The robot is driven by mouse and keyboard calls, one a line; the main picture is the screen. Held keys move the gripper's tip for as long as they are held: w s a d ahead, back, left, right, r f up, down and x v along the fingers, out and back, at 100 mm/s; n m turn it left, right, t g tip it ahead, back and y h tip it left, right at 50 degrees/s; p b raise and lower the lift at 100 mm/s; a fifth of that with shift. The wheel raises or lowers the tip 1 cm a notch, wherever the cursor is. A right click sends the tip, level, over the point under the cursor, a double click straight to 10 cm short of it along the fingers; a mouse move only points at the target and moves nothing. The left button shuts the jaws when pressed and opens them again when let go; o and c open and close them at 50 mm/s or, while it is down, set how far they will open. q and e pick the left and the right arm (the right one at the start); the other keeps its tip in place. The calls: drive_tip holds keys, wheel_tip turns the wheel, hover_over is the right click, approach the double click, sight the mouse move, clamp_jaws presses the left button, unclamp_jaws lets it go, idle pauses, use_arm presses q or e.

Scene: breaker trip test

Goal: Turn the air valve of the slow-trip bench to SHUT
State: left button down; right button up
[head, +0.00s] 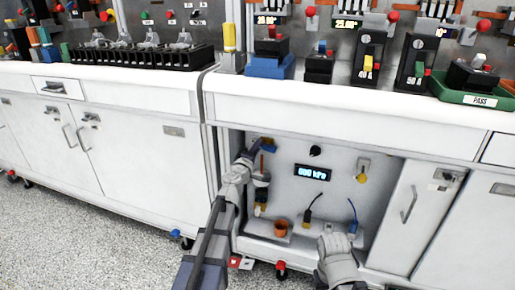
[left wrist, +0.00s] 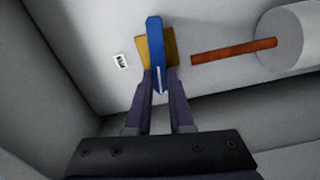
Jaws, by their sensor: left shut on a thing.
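The air valve has a blue lever handle (left wrist: 155,42) over a brass-coloured body (left wrist: 170,46). My left gripper (left wrist: 160,85) is shut on the blue handle, one dark finger on each side. In the left wrist view the handle stands nearly upright, across the line of the red-brown pipe (left wrist: 232,51). In the head view my left gripper (head: 251,156) reaches into the open bench cabinet at its upper left, by the blue handle (head: 268,148). A small label (left wrist: 120,61) sits left of the valve; its text is too small to read.
A pressure display (head: 314,172) on the cabinet's back panel seems to read 600 kPa. A black knob (head: 315,151), a yellow part (head: 361,178) and an orange cup (head: 281,228) are also in the cabinet. Its side walls and the bench top (head: 340,105) bound the opening.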

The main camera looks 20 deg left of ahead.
use_arm(q)
drive_tip(key=shift+f+n, duration=0.2)
drive_tip(key=shift+n, duration=0.6)
drive_tip(key=c, duration=0.8)
unclamp_jaws()
drive_tip(key=s, duration=0.7)
drive_tip(key=shift+s+a, duration=0.15)
drive_tip(key=shift+s, duration=0.25)
